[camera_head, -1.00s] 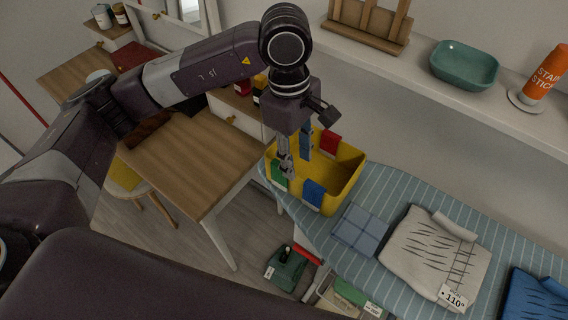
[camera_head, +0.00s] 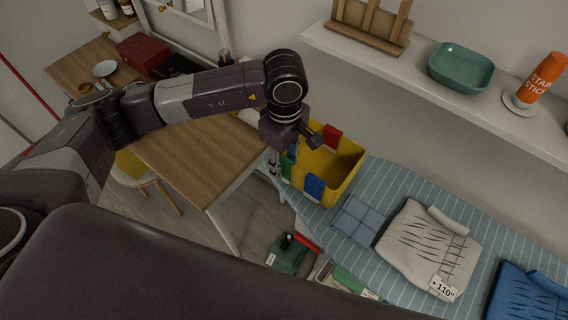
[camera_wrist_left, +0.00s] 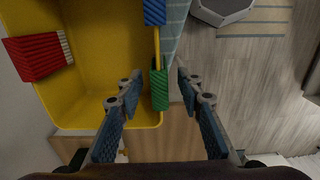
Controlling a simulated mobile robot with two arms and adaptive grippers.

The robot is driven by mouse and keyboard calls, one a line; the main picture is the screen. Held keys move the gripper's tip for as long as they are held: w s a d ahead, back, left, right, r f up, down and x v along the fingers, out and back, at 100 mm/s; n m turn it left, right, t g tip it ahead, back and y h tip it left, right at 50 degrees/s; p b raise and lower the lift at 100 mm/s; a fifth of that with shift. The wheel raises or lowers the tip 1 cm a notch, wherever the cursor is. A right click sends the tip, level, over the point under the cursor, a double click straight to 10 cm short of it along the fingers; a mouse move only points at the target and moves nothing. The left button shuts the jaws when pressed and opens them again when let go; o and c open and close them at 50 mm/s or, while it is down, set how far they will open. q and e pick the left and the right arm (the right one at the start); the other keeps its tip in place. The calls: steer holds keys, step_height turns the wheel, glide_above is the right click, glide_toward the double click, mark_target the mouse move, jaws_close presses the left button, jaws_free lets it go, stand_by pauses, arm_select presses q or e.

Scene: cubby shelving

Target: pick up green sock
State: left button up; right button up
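The green sock (camera_head: 287,166) hangs over the left rim of the yellow bin (camera_head: 337,180), which stands on the striped ironing board. My left gripper (camera_head: 282,164) points down at that rim. In the left wrist view the green sock (camera_wrist_left: 159,90) lies between the two spread fingers of my left gripper (camera_wrist_left: 160,74), closer to the left finger. The fingers are apart and I see no grip on the sock; contact cannot be told. My right gripper is not in view.
A blue sock (camera_head: 314,186) and a red sock (camera_head: 332,135) hang on other parts of the bin's rim. A folded blue cloth (camera_head: 359,221) and a grey garment (camera_head: 428,248) lie on the ironing board (camera_head: 400,186). A wooden table (camera_head: 200,160) stands left of the bin.

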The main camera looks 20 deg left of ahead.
arm_select(q)
steer(key=shift+c, duration=0.6)
jaws_close()
